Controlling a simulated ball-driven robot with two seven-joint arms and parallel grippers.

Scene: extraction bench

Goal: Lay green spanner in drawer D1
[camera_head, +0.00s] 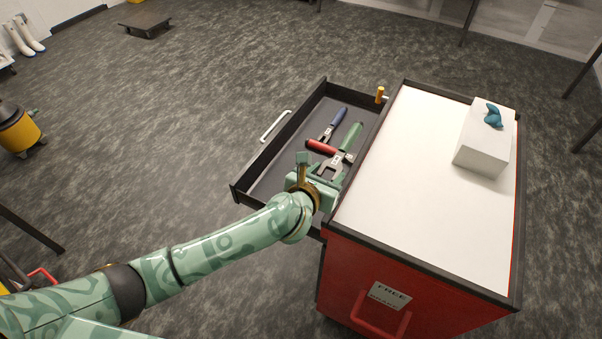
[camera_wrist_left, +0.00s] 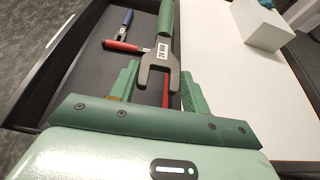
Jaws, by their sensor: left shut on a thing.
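The green spanner (camera_head: 351,137) has a green handle and a dark grey open-ended head. My left gripper (camera_head: 322,168) is shut on it near the head. In the left wrist view the spanner (camera_wrist_left: 164,22) runs away from me between the fingers (camera_wrist_left: 160,82), its forked head towards me. It appears over the open drawer (camera_head: 266,162) of the red cabinet; I cannot tell the exact gap to the drawer floor. A blue-handled spanner (camera_head: 338,117) and a red-handled tool (camera_head: 321,147) lie in the drawer, the red one partly behind the green spanner. My right gripper is not in view.
The cabinet (camera_head: 352,284) has a white top (camera_head: 405,170) to the right of the drawer. A white box (camera_head: 482,150) with a teal object (camera_head: 493,116) on it stands there. A yellow-orange knob (camera_head: 380,95) stands at the drawer's far corner. The drawer's near-left floor is bare.

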